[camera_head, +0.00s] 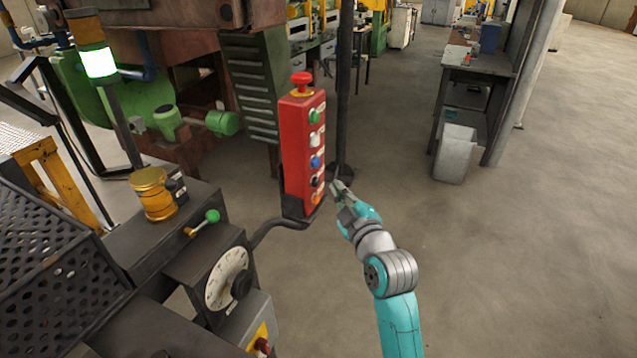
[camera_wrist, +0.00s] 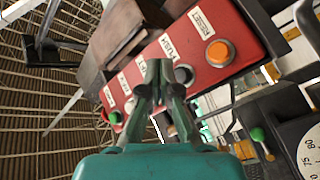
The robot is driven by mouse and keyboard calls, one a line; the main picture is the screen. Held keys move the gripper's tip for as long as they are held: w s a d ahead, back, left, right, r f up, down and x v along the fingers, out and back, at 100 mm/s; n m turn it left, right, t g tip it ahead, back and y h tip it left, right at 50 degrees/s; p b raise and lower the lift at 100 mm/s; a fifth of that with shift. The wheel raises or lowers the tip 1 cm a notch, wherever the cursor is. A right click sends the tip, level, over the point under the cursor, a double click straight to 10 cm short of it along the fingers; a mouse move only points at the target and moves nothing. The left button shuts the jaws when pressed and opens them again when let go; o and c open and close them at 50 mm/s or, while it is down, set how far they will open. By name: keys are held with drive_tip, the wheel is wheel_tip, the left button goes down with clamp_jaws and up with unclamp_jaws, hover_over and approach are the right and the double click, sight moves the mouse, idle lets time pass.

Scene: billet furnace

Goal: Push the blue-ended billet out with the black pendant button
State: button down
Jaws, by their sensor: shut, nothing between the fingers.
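The red pendant box (camera_head: 302,150) hangs upright with a column of green, white, blue, black and orange buttons. The black button (camera_head: 316,181) is second from the bottom. My gripper (camera_head: 335,186) is shut and empty, its tips close to the right of the lower buttons. In the wrist view the black button (camera_wrist: 184,74) lies by the word PUSH, just right of my gripper's fingertips (camera_wrist: 160,66). The fingers partly cover the pendant's face. I cannot tell whether they touch it. The orange RESET button (camera_wrist: 219,53) is further right. No blue-ended billet can be made out.
A red mushroom knob (camera_head: 302,80) tops the pendant. A dark post (camera_head: 343,90) stands behind it. A console with a dial (camera_head: 228,278) and a green-knobbed lever (camera_head: 211,216) is at left. A workbench (camera_head: 478,62) is at back right. The floor at right is clear.

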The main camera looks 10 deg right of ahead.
drive_tip(key=shift+s+d, duration=0.55)
drive_tip(key=shift+d, duration=0.2)
drive_tip(key=shift+s+d, duration=0.55)
drive_tip(key=shift+d, duration=0.15)
idle(1.6)
drive_tip(key=s+f+m+g+h, duration=0.2)
drive_tip(key=s+f+m, duration=0.4)
drive_tip(key=s+f, duration=1.5)
drive_tip(key=s+r+m+g, duration=0.1)
drive_tip(key=s+m, duration=0.1)
drive_tip(key=s, duration=1.3)
drive_tip(key=s+a+r+m, duration=0.1)
drive_tip(key=s+m, duration=0.2)
drive_tip(key=s, duration=1.3)
drive_tip(key=shift+a+r+g+h, duration=0.2)
drive_tip(key=shift+r+g+h, duration=0.1)
drive_tip(key=shift+g, duration=0.1)
